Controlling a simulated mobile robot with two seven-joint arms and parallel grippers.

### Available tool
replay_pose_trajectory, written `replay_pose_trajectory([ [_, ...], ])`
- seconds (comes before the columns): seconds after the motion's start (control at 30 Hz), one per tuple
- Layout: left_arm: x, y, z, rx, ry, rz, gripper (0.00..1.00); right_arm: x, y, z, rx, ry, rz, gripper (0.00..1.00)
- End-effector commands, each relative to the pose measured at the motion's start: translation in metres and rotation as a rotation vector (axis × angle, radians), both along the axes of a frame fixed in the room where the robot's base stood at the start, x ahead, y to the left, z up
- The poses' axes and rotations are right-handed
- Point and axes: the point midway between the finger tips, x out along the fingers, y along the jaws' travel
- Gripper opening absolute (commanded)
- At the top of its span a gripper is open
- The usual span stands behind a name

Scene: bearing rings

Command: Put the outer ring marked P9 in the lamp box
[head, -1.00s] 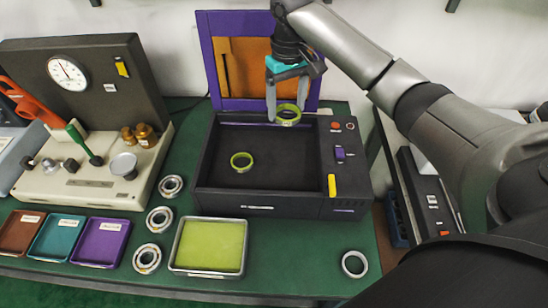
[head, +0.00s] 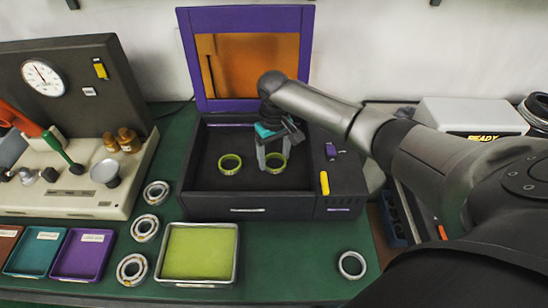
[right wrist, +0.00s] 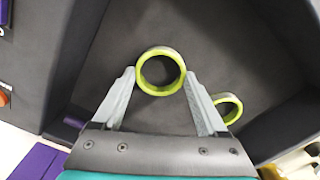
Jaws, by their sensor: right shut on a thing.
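The lamp box (head: 250,213) is a dark open box with a raised purple lid with an orange window. My right gripper (head: 274,166) is inside it, pointing down, shut on a lime-green ring (head: 275,171). In the right wrist view this ring (right wrist: 160,91) sits between the two fingertips, low over the dark floor; I cannot tell whether it touches. A second lime-green ring (head: 230,172) lies in the box to its left, also seen in the right wrist view (right wrist: 236,112). No P9 mark is readable on either. My left gripper is not in view.
A lime-padded tray (head: 200,252) stands in front of the box. Several steel bearings (head: 144,228) stand left of it, and one ring (head: 352,265) lies at right. Purple (head: 83,254) and teal trays and a gauge stand (head: 75,90) are at left.

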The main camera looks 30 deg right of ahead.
Motion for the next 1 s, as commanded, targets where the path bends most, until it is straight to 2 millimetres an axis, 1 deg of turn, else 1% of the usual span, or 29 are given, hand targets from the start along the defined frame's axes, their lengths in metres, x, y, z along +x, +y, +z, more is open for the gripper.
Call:
replay_pose_trajectory([
  [0.03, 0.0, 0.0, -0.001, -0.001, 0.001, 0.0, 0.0, 0.0, 0.0, -0.003, 0.0, -0.001, 0.0, 0.16],
  [0.23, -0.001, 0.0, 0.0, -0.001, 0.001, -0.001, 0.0, 0.001, 0.0, -0.001, 0.0, -0.002, 0.0, 0.16],
  [0.37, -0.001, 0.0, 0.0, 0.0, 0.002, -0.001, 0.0, 0.0, 0.0, -0.005, 0.001, -0.001, 0.0, 0.16],
  [0.4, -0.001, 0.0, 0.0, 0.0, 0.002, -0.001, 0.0, 0.0, 0.0, -0.005, 0.001, -0.001, 0.0, 0.78],
  [0.6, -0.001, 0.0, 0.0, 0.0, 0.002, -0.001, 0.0, 0.0, 0.0, -0.005, 0.001, -0.001, 0.0, 1.0],
  [0.87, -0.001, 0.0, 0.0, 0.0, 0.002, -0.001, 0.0, 0.0, 0.0, -0.003, 0.0, -0.001, 0.0, 1.0],
  [0.93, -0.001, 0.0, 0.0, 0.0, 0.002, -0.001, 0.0, 0.001, 0.0, 0.001, 0.0, -0.002, 0.0, 1.0],
  [1.0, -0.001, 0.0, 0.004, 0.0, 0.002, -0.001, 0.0, 0.001, 0.0, 0.011, 0.001, -0.004, 0.001, 1.0],
])
